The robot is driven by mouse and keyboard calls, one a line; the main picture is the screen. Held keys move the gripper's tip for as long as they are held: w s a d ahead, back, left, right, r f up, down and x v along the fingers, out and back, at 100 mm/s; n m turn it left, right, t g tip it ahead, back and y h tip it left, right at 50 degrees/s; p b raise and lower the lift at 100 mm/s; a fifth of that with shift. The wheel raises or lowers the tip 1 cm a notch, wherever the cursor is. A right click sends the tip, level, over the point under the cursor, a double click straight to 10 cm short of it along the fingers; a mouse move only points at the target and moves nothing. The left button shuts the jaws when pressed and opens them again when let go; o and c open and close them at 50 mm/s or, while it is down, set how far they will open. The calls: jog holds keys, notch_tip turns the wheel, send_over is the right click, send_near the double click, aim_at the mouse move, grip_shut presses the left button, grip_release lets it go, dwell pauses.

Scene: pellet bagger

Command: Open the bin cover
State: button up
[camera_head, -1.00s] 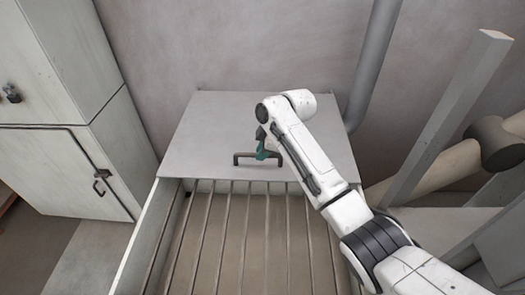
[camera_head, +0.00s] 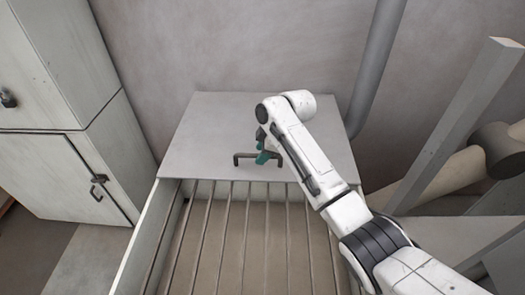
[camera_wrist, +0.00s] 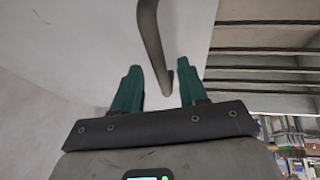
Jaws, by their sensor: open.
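The bin cover (camera_head: 205,135) is a flat grey panel over the back part of the bin (camera_head: 145,245). A dark bar handle (camera_head: 243,155) stands near its front edge; the handle also shows in the wrist view (camera_wrist: 151,35). My gripper (camera_head: 263,157), with teal fingers, is at the right part of the handle. In the wrist view my gripper (camera_wrist: 157,76) is open, and one end of the handle shows between its two fingers. I cannot tell whether either finger touches it.
Rusty bars (camera_head: 245,240) run across the bin's uncovered front part. A grey cabinet (camera_head: 60,170) stands at left. A grey pipe (camera_head: 375,70) rises behind the cover at right, and a slanted post (camera_head: 455,125) stands farther right. The wall is close behind.

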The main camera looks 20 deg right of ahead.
jog(key=v, duration=1.1)
jog(key=shift+b, duration=0.45)
jog(key=shift+f, duration=0.1)
